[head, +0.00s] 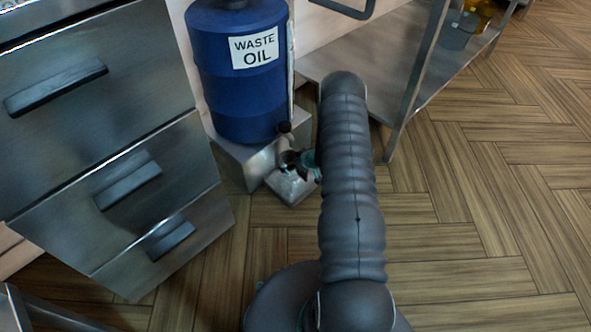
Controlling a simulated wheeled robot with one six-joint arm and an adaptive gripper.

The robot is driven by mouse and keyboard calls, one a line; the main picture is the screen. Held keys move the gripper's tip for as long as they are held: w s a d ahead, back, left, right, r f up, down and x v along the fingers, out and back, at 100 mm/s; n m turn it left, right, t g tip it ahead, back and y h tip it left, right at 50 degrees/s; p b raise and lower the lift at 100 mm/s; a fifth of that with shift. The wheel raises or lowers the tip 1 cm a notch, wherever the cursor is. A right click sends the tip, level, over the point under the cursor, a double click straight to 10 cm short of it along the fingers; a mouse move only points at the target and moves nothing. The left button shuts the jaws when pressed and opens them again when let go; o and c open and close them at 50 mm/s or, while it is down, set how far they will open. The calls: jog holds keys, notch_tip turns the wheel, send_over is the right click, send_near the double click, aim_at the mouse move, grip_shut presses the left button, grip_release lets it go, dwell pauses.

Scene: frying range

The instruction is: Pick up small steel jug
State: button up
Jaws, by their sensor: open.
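My gripper (298,164) is small in view beside my arm, just below the tap of the blue drum. It is open, and its dark fingers hang over a low, pale metal tray-like piece (291,188) on the floor. A shiny patch shows on that piece below the fingers. I cannot make out clearly whether this is the small steel jug, because the gripper and my arm cover part of that spot. I see nothing held in the fingers.
A blue waste oil drum (240,95) stands on a metal base (236,152) close to the gripper. Steel drawers (120,130) fill the left. A metal shelf unit (440,82) with a grey container (458,36) stands at upper right. The wooden floor (470,240) at right is clear.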

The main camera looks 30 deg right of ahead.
jog(key=c, duration=1.2)
jog(key=shift+r, duration=0.15)
jog(key=shift+r, duration=0.65)
notch_tip(320, 180, up, 2)
jog(key=shift+r+p, duration=0.2)
jog(key=shift+p, duration=0.1)
jog(key=s+d, duration=0.3)
jog(key=s, duration=0.5)
jog(key=s+d, duration=0.3)
jog(key=s, duration=0.5)
jog(key=shift+s+d+f, duration=0.25)
jog(key=shift+s+d, duration=0.05)
jog(key=shift+s, duration=0.1)
